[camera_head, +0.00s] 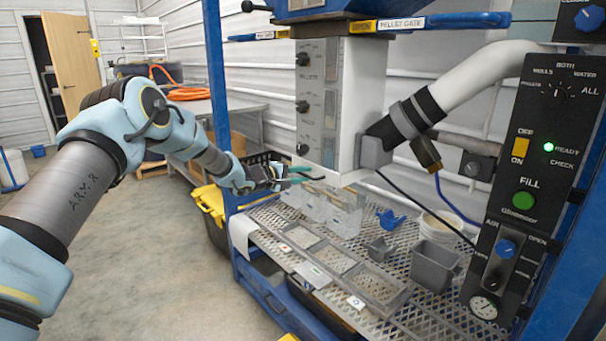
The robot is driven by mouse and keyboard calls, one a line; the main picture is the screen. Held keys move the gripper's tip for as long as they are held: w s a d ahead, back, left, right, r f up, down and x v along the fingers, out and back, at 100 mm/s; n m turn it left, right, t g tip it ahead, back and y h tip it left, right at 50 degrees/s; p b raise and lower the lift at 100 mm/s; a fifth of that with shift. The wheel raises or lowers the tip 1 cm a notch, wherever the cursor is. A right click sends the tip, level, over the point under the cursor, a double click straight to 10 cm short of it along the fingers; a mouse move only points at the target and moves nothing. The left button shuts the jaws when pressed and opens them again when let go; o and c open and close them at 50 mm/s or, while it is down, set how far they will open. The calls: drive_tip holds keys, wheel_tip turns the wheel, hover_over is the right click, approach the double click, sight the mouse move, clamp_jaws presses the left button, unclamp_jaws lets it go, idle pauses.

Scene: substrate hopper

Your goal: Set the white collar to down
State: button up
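A tall white and grey hopper column (371,100) hangs in the blue frame. A white band (345,179) at its lower end looks like the white collar, but I cannot tell its setting for sure. My gripper (306,176) comes in from the left at the column's lower left corner. Its teal fingers look spread apart, with a gap between them. A small dark and reddish piece shows by the fingertips; I cannot tell whether it touches them. Clear bins (335,209) stand just under the column.
A perforated metal shelf (410,318) below holds shallow trays (335,259), a grey bin (434,266), a white bucket (438,230) and a blue scoop (389,218). A black control panel (540,160) stands at right. A blue post (217,80) rises close behind my forearm.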

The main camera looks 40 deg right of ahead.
clamp_jaws()
idle(1.4)
